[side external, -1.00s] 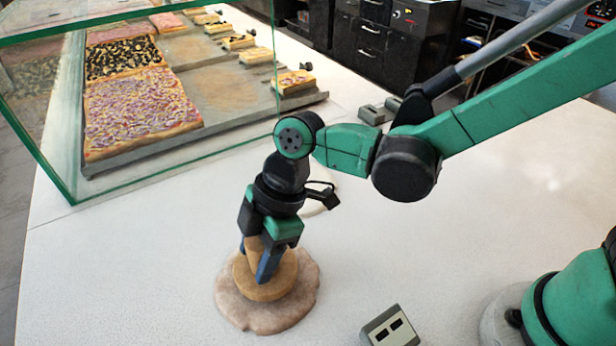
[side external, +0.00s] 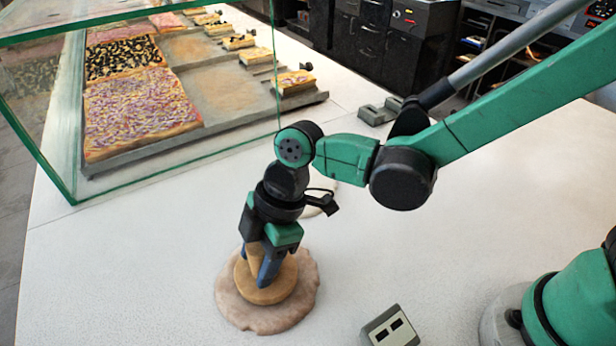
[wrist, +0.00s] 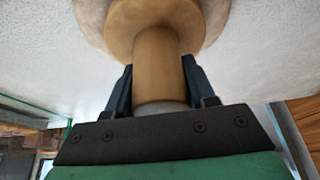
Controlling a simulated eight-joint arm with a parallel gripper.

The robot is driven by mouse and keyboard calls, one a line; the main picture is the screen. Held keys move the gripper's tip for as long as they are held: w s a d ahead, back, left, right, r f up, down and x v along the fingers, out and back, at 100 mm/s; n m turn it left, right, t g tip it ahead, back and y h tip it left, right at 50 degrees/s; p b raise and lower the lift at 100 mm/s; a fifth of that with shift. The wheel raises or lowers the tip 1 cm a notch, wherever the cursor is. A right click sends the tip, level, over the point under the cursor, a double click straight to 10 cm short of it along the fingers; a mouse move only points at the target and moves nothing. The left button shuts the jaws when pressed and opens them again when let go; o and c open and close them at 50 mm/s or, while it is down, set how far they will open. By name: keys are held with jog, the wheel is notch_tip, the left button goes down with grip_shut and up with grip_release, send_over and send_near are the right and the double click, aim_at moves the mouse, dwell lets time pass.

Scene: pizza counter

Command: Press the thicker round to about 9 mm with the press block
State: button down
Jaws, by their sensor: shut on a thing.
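The wooden press block (side external: 266,284) has a round disc base and an upright handle. My gripper (side external: 258,265) is shut on the handle, which also shows between the fingers in the wrist view (wrist: 158,65). The disc sits on a flattened, pinkish-beige dough round (side external: 300,305), whose uneven rim spreads out all around it. The dough under the disc is hidden. A second pale round (side external: 318,207) lies on the counter behind my gripper, mostly hidden by it. The exact thickness of either round cannot be read.
Other grey blocks (side external: 378,113) stand farther back. A glass case (side external: 60,150) with pizza trays fills the back left. The white counter (side external: 120,270) is clear at the left.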

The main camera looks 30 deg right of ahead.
jog(key=shift+r, duration=3.6)
jog(key=shift+w+d, duration=0.1)
